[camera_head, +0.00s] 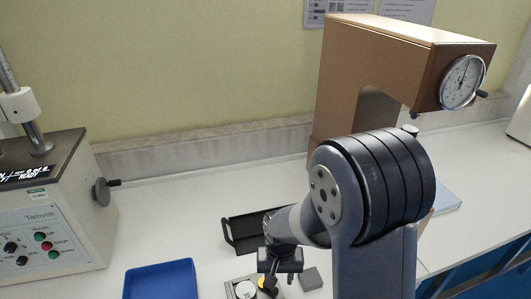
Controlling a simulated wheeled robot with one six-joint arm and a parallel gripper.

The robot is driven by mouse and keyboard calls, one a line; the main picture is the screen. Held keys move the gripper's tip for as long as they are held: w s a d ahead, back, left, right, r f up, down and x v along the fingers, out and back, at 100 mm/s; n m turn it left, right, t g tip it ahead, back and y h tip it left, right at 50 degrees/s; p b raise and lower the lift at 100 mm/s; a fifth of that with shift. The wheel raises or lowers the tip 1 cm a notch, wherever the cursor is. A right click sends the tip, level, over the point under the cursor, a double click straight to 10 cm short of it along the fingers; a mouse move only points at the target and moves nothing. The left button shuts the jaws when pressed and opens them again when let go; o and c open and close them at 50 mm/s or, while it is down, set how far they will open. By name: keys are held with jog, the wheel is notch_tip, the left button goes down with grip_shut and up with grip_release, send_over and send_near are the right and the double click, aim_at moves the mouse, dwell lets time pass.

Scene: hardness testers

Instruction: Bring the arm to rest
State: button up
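My arm (345,200) rises from the lower right and bends at a dark ribbed joint, reaching down to the left over the bench. My gripper (268,280) points down just above a small grey holder (232,292) at the bottom edge. The fingers are small and dark, and I cannot tell whether they are open or shut or hold anything. In the holder are a pale round disc (245,289) and a yellow piece, partly hidden behind the fingers.
A black tray (229,236) lies behind the wrist, partly hidden. A blue tray (160,267) is at the front left. A small grey block (311,278) lies right of the gripper. A brown hardness tester (345,65) stands behind my arm; a Tamvolt machine (60,220) stands left.

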jog(key=n, duration=0.1)
jog(key=w+n+p, duration=0.1)
jog(key=n, duration=0.2)
jog(key=shift+w+a+r+n, duration=0.1)
jog(key=shift+w+a+n, duration=0.05)
jog(key=shift+w+n, duration=0.15)
notch_tip(320, 180, up, 7)
dwell(0.5)
